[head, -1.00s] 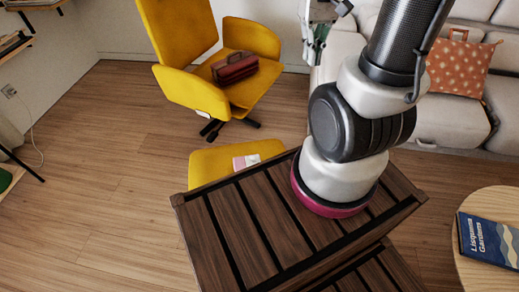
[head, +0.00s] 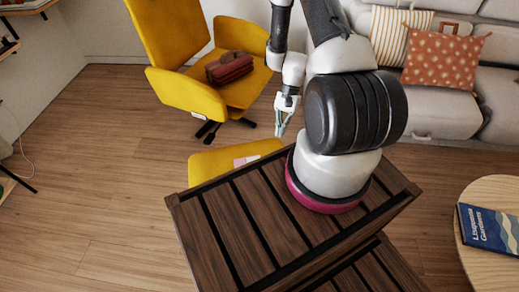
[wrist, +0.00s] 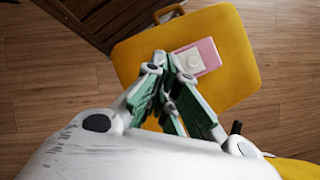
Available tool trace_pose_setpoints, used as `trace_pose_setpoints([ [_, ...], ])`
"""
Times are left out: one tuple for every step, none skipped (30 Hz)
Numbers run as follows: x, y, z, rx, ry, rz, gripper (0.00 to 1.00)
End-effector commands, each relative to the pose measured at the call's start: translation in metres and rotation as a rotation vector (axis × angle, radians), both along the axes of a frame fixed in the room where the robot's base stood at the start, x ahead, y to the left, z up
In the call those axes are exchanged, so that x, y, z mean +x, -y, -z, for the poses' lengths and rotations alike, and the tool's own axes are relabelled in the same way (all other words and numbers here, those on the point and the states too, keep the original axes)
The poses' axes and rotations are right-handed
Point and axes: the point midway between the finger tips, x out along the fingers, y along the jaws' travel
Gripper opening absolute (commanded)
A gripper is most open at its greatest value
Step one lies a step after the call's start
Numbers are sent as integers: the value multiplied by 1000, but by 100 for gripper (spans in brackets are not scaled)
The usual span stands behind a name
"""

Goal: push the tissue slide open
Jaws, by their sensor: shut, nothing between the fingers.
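The tissue slide is a flat pink and white pack (wrist: 200,57) with a small raised white part. It lies on the yellow ottoman seat (wrist: 235,80). In the head view only a bit of the pack (head: 243,161) shows on the ottoman (head: 215,163), beyond my wooden-slatted body. My gripper (head: 280,130) is shut and empty, pointing down near the ottoman's far right side. In the wrist view its green-padded fingers (wrist: 170,65) show over the seat, just left of the pack. I cannot tell whether they touch it.
A yellow armchair (head: 185,60) with a brown bag (head: 229,68) stands behind the ottoman. A grey sofa (head: 440,115) with cushions is at the right. A round wooden table (head: 480,265) with a blue book (head: 490,233) stands front right. The floor at left is clear.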

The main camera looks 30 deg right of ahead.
Motion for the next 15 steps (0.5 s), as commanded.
trace_pose_setpoints([
  [5,0,18,-14,1,41,0],
  [12,1,28,-28,10,71,0],
  [28,4,36,-53,37,119,0],
  [39,7,36,-69,59,144,0],
  [48,9,36,-82,75,168,0],
  [56,11,37,-98,91,196,0],
  [61,13,38,-109,99,218,0],
  [62,14,40,-119,102,238,0],
  [63,15,40,-129,104,250,0],
  [63,15,41,-132,104,254,0],
  [63,15,40,-132,102,256,0],
  [63,15,40,-133,101,258,0],
  [63,15,40,-133,102,257,0],
  [63,15,40,-133,102,257,0],
  [63,15,40,-132,101,256,0],
])
